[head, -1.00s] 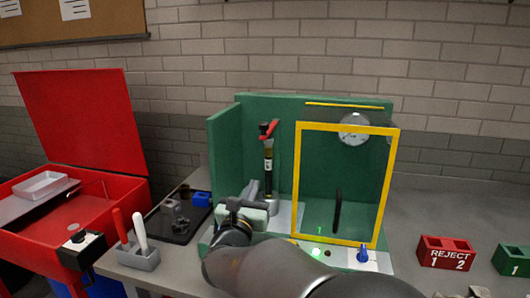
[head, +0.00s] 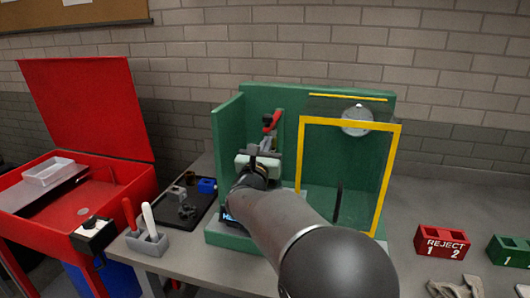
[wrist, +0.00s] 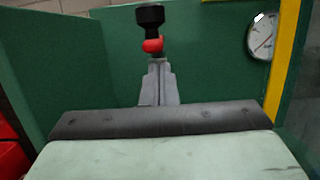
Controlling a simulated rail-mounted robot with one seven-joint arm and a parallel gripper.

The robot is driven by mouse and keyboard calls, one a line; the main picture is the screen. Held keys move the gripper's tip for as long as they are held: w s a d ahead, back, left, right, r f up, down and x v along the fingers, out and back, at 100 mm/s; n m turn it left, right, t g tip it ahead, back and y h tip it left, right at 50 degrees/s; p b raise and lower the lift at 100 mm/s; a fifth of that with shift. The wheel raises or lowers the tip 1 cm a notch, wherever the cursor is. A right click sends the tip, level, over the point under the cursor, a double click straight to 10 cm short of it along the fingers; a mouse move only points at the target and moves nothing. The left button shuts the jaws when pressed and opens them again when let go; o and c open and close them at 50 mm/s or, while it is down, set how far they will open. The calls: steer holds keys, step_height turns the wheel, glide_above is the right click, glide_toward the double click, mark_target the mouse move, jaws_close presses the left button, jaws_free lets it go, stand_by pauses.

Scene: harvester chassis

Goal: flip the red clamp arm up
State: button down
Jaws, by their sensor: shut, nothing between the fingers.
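The red clamp arm (head: 272,122) is at the top of the clamp inside the green fixture, in the left bay. In the head view it slants up to the right. In the wrist view its red part (wrist: 153,46) shows just beyond my fingertips, with a black knob-like end (wrist: 150,16) above it. My gripper (head: 267,144) is in front of and just below the red arm, fingers pointing at it. In the wrist view my gripper's fingers (wrist: 158,66) are together and empty. I cannot tell whether they touch the arm. My gripper hides the lower clamp.
A yellow-framed clear panel (head: 300,160) stands close to the right of my gripper, with a gauge (head: 357,120) behind it. The green fixture's side wall (head: 228,140) is at the left. A black tray (head: 185,212) with parts lies farther left.

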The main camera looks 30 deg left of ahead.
steer(key=shift+r, duration=0.3)
